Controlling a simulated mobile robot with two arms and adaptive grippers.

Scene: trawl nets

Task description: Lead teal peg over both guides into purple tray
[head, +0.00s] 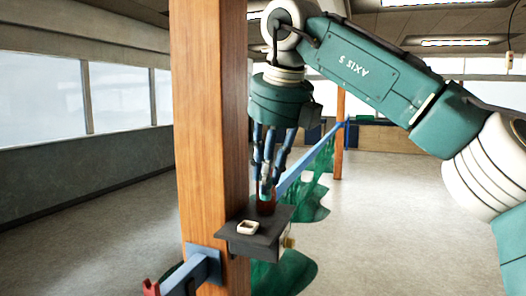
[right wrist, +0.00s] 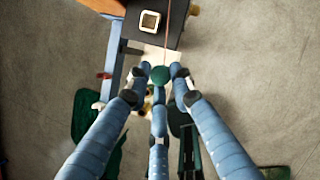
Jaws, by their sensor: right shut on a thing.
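My right gripper (head: 266,188) points down with its blue fingers closed around the teal peg (head: 265,182), just above the dark shelf. In the right wrist view, the peg's round teal end (right wrist: 160,75) shows between the fingertips, and the fingers hide most of the rest. A thin reddish line (right wrist: 167,35) runs from near the peg across the shelf. I cannot make out the purple tray or clearly identify the two guides. My left gripper is not in view.
The dark shelf (head: 232,240) juts from a thick wooden post (head: 208,130) and holds a pale square ring (head: 248,227). A blue rail (head: 310,160) with green netting (head: 310,205) runs back to a farther post (head: 339,140). A red forked piece (head: 151,287) is at the lower left.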

